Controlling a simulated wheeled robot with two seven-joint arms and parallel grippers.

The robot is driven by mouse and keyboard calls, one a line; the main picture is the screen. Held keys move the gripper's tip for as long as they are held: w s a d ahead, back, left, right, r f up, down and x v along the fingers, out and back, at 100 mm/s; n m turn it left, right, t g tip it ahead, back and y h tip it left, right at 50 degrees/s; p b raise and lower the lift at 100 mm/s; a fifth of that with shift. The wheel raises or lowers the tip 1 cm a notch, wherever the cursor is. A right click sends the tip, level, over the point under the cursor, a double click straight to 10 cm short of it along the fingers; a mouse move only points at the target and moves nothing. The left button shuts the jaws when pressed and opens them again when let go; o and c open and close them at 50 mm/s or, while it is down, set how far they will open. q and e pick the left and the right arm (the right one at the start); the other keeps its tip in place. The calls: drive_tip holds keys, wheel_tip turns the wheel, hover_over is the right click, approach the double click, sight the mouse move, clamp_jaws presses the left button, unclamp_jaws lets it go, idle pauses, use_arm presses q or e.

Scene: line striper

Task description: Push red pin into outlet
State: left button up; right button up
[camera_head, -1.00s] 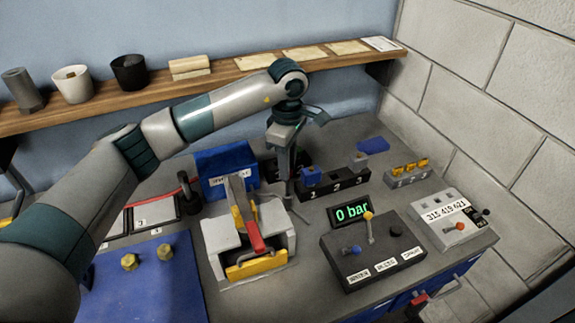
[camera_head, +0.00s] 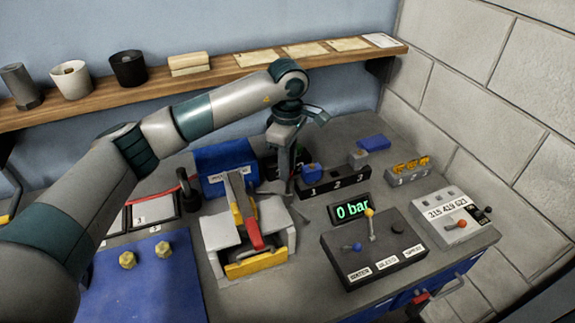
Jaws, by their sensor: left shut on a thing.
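My left arm comes in from the left and hangs its gripper (camera_head: 280,187) down over the bench, just behind a grey block fixture (camera_head: 219,238). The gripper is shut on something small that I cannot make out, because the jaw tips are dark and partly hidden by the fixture. A red part (camera_head: 253,233), which may be the red pin, lies tilted in the middle of the fixture, in front of the gripper and apart from it. I cannot tell which opening is the outlet. My right gripper is not in view.
A black control box (camera_head: 375,252) with small levers and a "0 bar" display (camera_head: 353,208) stand at the right. A black numbered rack (camera_head: 334,184) is right of the gripper. A blue box (camera_head: 222,166) stands behind the fixture. A wooden shelf (camera_head: 215,82) runs along the wall.

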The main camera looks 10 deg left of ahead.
use_arm(q)
drive_tip(key=shift+f, duration=0.1)
idle(0.3)
drive_tip(key=shift+f+b, duration=0.45)
drive_tip(key=shift+b, duration=0.2)
drive_tip(key=shift+f+b, duration=1.05)
drive_tip(key=shift+b, duration=0.1)
idle(1.0)
drive_tip(key=shift+b, duration=0.45)
drive_tip(key=shift+f+b, duration=0.25)
drive_tip(key=shift+b, duration=0.05)
idle(0.5)
drive_tip(key=shift+f+b, duration=0.45)
drive_tip(key=shift+b, duration=0.1)
drive_tip(key=o, duration=1.4)
